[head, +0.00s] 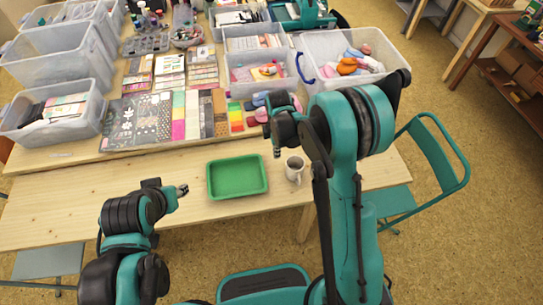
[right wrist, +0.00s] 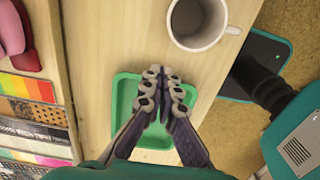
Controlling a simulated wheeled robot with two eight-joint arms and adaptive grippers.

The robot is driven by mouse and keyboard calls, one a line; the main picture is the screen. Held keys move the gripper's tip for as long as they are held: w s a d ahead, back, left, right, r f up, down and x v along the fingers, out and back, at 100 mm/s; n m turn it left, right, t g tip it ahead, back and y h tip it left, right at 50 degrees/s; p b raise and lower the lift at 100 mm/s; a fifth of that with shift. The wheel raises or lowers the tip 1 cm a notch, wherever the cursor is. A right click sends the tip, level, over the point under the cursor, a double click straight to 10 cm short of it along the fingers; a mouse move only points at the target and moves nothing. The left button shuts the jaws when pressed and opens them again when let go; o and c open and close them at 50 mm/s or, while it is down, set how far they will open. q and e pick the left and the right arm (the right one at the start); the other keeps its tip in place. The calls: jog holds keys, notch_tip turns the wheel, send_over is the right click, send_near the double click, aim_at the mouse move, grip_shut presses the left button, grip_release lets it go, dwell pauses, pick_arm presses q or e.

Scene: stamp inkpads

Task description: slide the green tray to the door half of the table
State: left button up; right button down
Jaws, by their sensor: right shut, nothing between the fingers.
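The green tray (head: 237,177) lies flat and empty on the front part of the wooden table (head: 60,212). My right gripper (head: 276,152) is above the table near the tray's far right corner, its fingers partly hidden in the head view. In the right wrist view the shut, empty fingers (right wrist: 163,76) overlap the green tray (right wrist: 122,90) and cover its middle; I cannot tell whether they touch it. My left gripper (head: 182,190) is just left of the tray, apart from it, its finger opening unclear. No door is in view.
A white mug (head: 293,170) stands close to the tray's right side and also shows in the wrist view (right wrist: 197,24). Paper pads, inkpads (head: 236,118) and clear bins (head: 62,70) fill the table behind. The front strip left of the tray is mostly clear.

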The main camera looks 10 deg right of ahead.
aim_at(266, 173)
notch_tip(266, 173, down, 10)
jog(key=b, duration=0.3)
jog(key=shift+f+b, duration=0.2)
jog(key=shift+b, duration=0.15)
jog(key=a, duration=0.2)
jog(key=shift+s+a+r, duration=0.1)
jog(key=shift+a, duration=0.25)
pick_arm(q)
jog(key=shift+f+b, duration=0.35)
jog(key=shift+f, duration=1.8)
pick_arm(e)
jog(key=shift+a+r, duration=0.1)
jog(key=shift+a, duration=0.6)
pick_arm(q)
jog(key=shift+s, duration=0.1)
pick_arm(e)
jog(key=shift+a, duration=0.1)
